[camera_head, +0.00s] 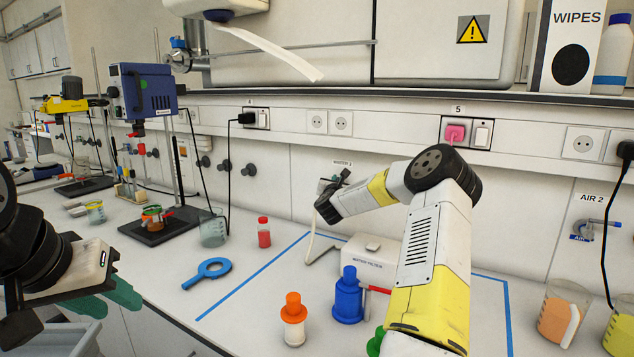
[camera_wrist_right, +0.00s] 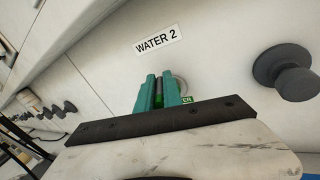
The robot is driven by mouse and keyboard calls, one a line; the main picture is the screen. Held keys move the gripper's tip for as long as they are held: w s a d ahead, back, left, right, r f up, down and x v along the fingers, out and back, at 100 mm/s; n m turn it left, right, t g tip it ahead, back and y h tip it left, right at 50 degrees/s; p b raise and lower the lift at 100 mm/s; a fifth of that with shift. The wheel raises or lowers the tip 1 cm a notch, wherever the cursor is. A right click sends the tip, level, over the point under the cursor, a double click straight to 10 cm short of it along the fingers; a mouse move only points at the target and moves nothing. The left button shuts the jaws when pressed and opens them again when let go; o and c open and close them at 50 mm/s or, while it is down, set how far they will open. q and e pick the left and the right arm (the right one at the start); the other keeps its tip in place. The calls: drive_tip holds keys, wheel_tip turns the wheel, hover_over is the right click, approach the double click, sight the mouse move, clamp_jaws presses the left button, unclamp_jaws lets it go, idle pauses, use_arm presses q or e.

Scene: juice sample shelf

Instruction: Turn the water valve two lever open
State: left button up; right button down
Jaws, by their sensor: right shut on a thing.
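The water valve two sits on the wall under the "WATER 2" label (camera_head: 343,162), which also shows in the right wrist view (camera_wrist_right: 159,39). In the right wrist view the teal fingers of my right gripper (camera_wrist_right: 158,90) are shut close together around a dark green piece, the valve lever (camera_wrist_right: 158,93). The fingers hide most of the valve, and its turn angle is unclear. In the head view my right gripper (camera_head: 328,196) is at the wall and covers much of the valve. My left gripper (camera_head: 112,300) is far left, its teal fingers apart and empty, away from the valve.
A dark knob (camera_wrist_right: 284,72) is on the wall right of the valve in the right wrist view. Below my right arm are a white box (camera_head: 372,248), a blue bottle (camera_head: 348,297) and an orange-capped bottle (camera_head: 293,315).

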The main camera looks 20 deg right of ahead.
drive_tip(key=shift+w+a+m+g+h, duration=0.15)
drive_tip(key=shift+a+m+g+h, duration=0.2)
drive_tip(key=shift+m+g+h, duration=0.45)
drive_tip(key=m+g+h, duration=0.2)
drive_tip(key=m+h, duration=0.1)
drive_tip(key=shift+g+h, duration=0.3)
drive_tip(key=shift+h, duration=0.1)
drive_tip(key=c, duration=1.5)
unclamp_jaws()
drive_tip(key=v, duration=0.7)
drive_tip(key=shift+s+a, duration=0.2)
drive_tip(key=shift+a, duration=0.1)
